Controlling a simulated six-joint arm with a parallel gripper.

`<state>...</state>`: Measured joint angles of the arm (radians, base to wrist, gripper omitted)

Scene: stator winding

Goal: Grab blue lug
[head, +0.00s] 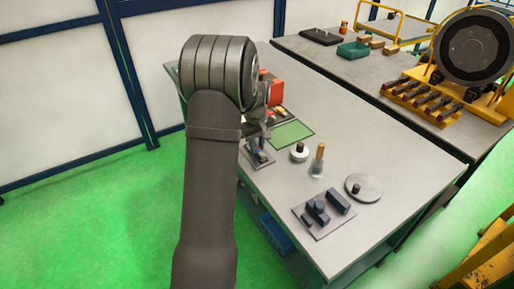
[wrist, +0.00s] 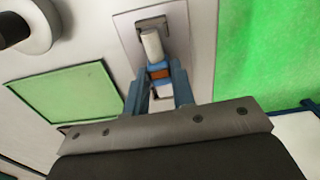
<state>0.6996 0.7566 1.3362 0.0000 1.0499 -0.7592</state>
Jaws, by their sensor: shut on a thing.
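My gripper (wrist: 158,76) points down at a grey plate (wrist: 128,36) in the wrist view. Its two blue-grey fingers are shut on a small lug (wrist: 158,71). Between the fingertips the lug shows an orange-brown band, and a pale cylindrical end (wrist: 151,45) sticks out beyond them. In the head view my arm hides most of the gripper, near the plate (head: 262,160) at the table's left edge.
A green mat (head: 291,134) lies beside the plate. A white spool (head: 299,152), a bottle with a tan top (head: 318,160), a round disc (head: 363,187) and a plate with dark blocks (head: 322,212) stand on the table. A red box (head: 272,90) is behind my arm.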

